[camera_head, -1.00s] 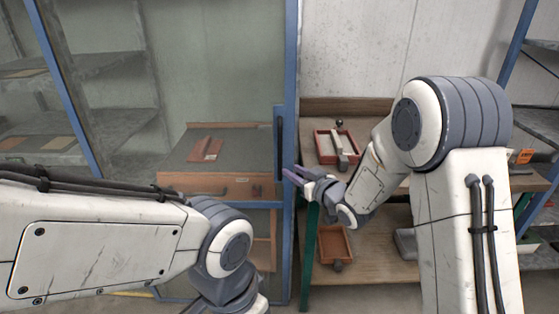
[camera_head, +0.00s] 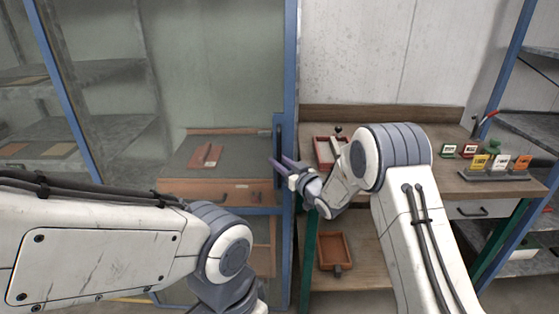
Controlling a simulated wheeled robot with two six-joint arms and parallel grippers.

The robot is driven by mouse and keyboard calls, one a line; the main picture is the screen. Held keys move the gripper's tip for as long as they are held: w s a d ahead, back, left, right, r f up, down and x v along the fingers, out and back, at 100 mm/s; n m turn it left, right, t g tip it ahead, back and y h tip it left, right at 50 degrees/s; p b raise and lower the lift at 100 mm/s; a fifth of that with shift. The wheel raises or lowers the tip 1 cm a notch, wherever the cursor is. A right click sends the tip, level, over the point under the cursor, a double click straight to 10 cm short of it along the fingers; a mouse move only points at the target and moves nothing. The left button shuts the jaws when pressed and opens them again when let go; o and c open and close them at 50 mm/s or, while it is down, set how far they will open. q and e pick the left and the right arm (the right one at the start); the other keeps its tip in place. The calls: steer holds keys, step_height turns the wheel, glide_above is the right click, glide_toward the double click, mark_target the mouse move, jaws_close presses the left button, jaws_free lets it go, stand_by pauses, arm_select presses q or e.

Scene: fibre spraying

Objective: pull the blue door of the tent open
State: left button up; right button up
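The blue-framed glass door (camera_head: 291,80) of the tent fills the left and centre and looks shut. Its dark vertical handle (camera_head: 277,135) is on the right side of the pane, beside the blue post. My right gripper (camera_head: 278,160) is open, with its two purple fingertips apart at the lower part of the handle. The fingertips overlap the handle in this view; I cannot tell whether they touch it. My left arm crosses the lower left, and its gripper is outside the picture.
Behind the glass are grey shelves (camera_head: 100,140) and a wooden drawer (camera_head: 225,190). Right of the door stands a wooden workbench (camera_head: 450,182) with a red tray (camera_head: 325,153) and several small labelled items. A brown tray (camera_head: 333,250) is on its lower shelf.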

steer(key=shift+w+a, duration=0.1)
steer(key=shift+w, duration=0.05)
jaws_close()
stand_by(1.4)
